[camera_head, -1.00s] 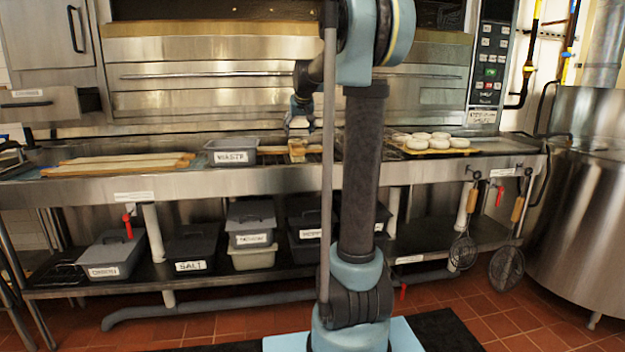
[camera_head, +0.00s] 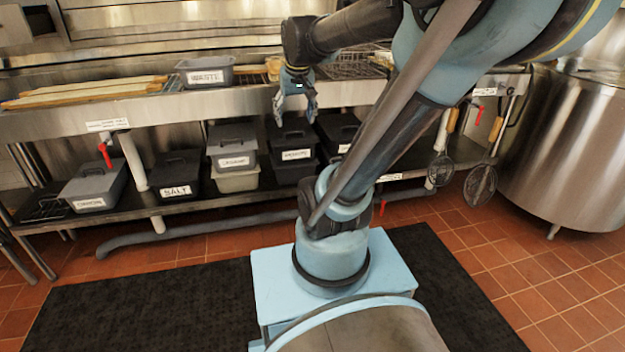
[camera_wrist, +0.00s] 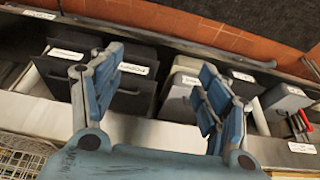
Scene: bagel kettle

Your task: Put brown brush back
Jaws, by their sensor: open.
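My gripper (camera_head: 297,112) hangs in front of the counter edge, pointing down, with the lidded bins on the shelf behind it. In the wrist view, my gripper (camera_wrist: 152,105) has its two blue fingers spread wide apart with nothing between them. A small tan-brown thing (camera_head: 273,67) lies on the counter just behind and left of my wrist, partly hidden by it. It may be the brown brush, but it is too small to tell. No brush is clear in the wrist view.
A grey WASTE bin (camera_head: 205,72) stands on the counter, with long wooden boards (camera_head: 85,90) to its left. A wire rack (camera_head: 345,66) lies to the right. Lidded bins, including SALT (camera_head: 175,172), fill the lower shelf. Skimmers (camera_head: 481,184) hang by the kettle (camera_head: 575,150).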

